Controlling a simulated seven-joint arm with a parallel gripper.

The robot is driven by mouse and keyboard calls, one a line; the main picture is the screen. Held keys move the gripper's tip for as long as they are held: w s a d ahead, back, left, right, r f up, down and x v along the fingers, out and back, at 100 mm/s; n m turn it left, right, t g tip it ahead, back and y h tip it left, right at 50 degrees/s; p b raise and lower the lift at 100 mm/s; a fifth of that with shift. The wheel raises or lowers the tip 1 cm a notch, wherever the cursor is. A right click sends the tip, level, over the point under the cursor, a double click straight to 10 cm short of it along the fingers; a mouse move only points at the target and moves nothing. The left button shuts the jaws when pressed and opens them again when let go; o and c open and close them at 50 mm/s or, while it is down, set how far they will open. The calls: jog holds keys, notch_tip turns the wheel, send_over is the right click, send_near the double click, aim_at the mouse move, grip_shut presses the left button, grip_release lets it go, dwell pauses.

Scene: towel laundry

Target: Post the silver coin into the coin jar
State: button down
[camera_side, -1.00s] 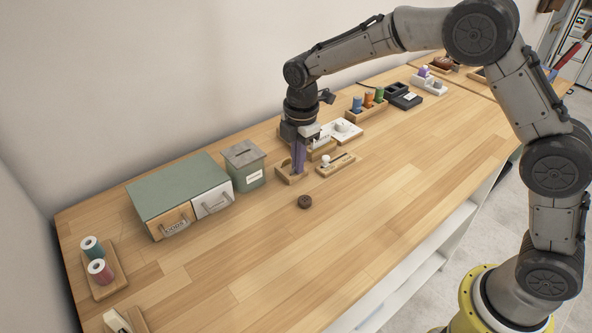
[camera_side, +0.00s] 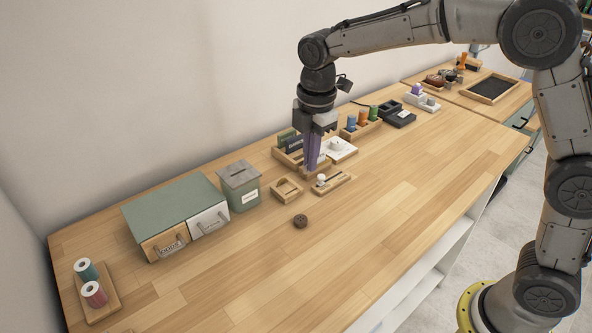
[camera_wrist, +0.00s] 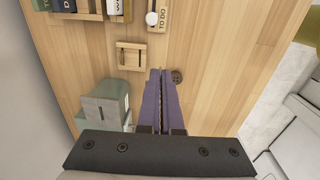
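The coin jar (camera_side: 240,188) is a green box with a grey slotted lid and a white label, upright beside the drawer unit. It shows at lower left in the wrist view (camera_wrist: 106,100). My gripper (camera_side: 311,166) points down with purple fingers, above the table and right of the jar. In the wrist view its fingers (camera_wrist: 161,72) are close together with a narrow gap. I cannot make out the silver coin; anything thin between the fingertips is hidden. A small wooden holder (camera_side: 286,190) stands right of the jar and looks empty in the wrist view (camera_wrist: 130,56).
A dark round button-like disc (camera_side: 300,221) lies in front of the holder. A green drawer unit (camera_side: 175,214) stands left of the jar. A tray with a white knob (camera_side: 331,181), a spool rack (camera_side: 361,124) and other trays stand right.

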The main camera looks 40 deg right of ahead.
jog(key=s+d+r, duration=0.2)
jog(key=s+r, duration=0.3)
jog(key=s, duration=0.5)
jog(key=w+a+r, duration=0.4)
jog(key=w+r, duration=0.3)
jog(key=w, duration=0.2)
jog(key=w+a+f, duration=0.1)
jog(key=w+a, duration=0.4)
jog(key=w, duration=0.3)
jog(key=w+a+f, duration=0.1)
jog(key=w+f, duration=0.1)
jog(key=f, duration=0.3)
jog(key=w+a+f, duration=0.1)
jog(key=a+f, duration=0.1)
jog(key=f, duration=0.4)
jog(key=shift+w+a+g, duration=0.25)
jog(key=shift+w+g, duration=0.15)
jog(key=shift+f, duration=1.05)
dwell(1.0)
jog(key=c, duration=0.6)
grip_release()
jog(key=shift+o, duration=0.2)
